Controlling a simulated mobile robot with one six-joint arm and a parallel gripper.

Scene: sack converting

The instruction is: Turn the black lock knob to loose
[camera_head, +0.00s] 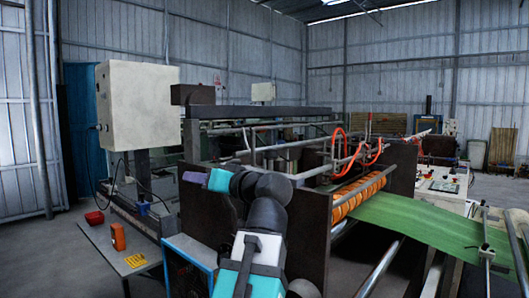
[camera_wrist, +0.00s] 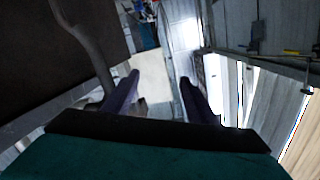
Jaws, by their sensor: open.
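I cannot pick out the black lock knob for certain in either view. In the head view a small clamp-like bracket (camera_head: 487,252) sits on a metal rail at the far right, beside the green sheet; its details are too small to tell. My gripper (camera_head: 192,177) is left of centre in the head view, its purple fingers pointing left, far from that bracket. In the wrist view my gripper (camera_wrist: 160,82) has its two purple fingers apart with nothing between them. A small dark fitting (camera_wrist: 254,46) shows on a bar at upper right there, too unclear to name.
A green sheet (camera_head: 420,222) runs off an orange-banded roller (camera_head: 358,194) on the right. Dark machine side plates (camera_head: 307,235) stand just right of my arm. A white cabinet (camera_head: 139,105) stands at left.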

